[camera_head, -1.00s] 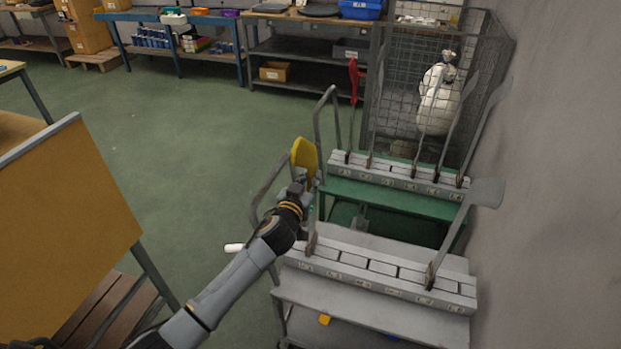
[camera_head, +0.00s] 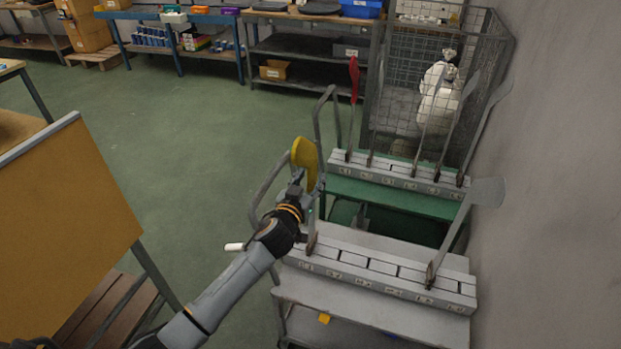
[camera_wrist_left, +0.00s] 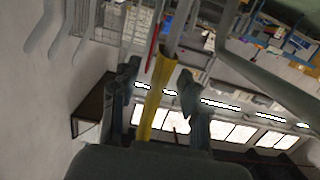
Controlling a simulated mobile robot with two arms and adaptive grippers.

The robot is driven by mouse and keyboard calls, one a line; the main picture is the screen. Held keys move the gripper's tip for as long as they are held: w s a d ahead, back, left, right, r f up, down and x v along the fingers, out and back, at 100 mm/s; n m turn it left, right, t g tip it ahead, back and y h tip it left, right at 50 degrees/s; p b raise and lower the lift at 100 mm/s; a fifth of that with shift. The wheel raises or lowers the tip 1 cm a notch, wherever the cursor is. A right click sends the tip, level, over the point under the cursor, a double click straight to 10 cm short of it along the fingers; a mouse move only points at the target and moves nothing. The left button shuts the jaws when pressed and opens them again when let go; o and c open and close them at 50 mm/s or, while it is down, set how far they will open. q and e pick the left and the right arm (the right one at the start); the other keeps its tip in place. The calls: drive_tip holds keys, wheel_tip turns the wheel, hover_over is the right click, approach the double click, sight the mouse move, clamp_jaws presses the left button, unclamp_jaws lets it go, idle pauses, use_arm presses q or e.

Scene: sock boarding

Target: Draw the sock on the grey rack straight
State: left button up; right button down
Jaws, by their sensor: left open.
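The yellow sock (camera_head: 307,160) is on the upper end of a board at the left end of the grey rack (camera_head: 375,262). It also shows in the left wrist view (camera_wrist_left: 156,98) as a narrow upright yellow strip. My left gripper (camera_head: 299,183) is at the lower part of the sock. In the left wrist view its two fingers (camera_wrist_left: 158,80) are apart, one on each side of the sock, with gaps visible. The gripper hides part of the board below the sock. My right gripper is not in view.
A bare board (camera_head: 470,205) stands at the rack's right end, near the wall. The green rack (camera_head: 400,197) behind holds several boards, one with a red sock (camera_head: 353,78). A grey handle rail (camera_head: 265,190) rises just left of my gripper. An orange panel (camera_head: 70,220) stands at left.

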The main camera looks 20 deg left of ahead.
use_arm(q)
drive_tip(key=s+p, duration=0.1)
drive_tip(key=s, duration=0.2)
drive_tip(key=shift+s+r, duration=0.1)
drive_tip(key=shift+s, duration=0.3)
drive_tip(key=s, duration=0.4)
drive_tip(key=shift+s+a+p, duration=0.15)
drive_tip(key=shift+s+p, duration=0.15)
drive_tip(key=shift+p, duration=0.1)
drive_tip(key=s+a+f+g, duration=0.1)
drive_tip(key=s+f+g, duration=0.35)
drive_tip(key=f, duration=0.75)
drive_tip(key=s+a+f+m+g, duration=0.1)
drive_tip(key=s+f, duration=0.6)
drive_tip(key=f, duration=0.4)
drive_tip(key=s+a+f+g, duration=0.1)
drive_tip(key=s+f+g, duration=0.35)
drive_tip(key=f, duration=0.75)
drive_tip(key=s+f+g, duration=0.2)
drive_tip(key=s+f, duration=0.3)
drive_tip(key=s, duration=0.7)
drive_tip(key=s+f+g, duration=0.1)
drive_tip(key=s+f, duration=0.4)
drive_tip(key=s, duration=0.6)
drive_tip(key=s+f+m+g, duration=0.1)
drive_tip(key=s+f, duration=0.5)
drive_tip(key=s, duration=0.6)
drive_tip(key=shift+s+a+g+y, duration=0.15)
drive_tip(key=shift+s+g+y, duration=0.15)
drive_tip(key=shift+g, duration=0.5)
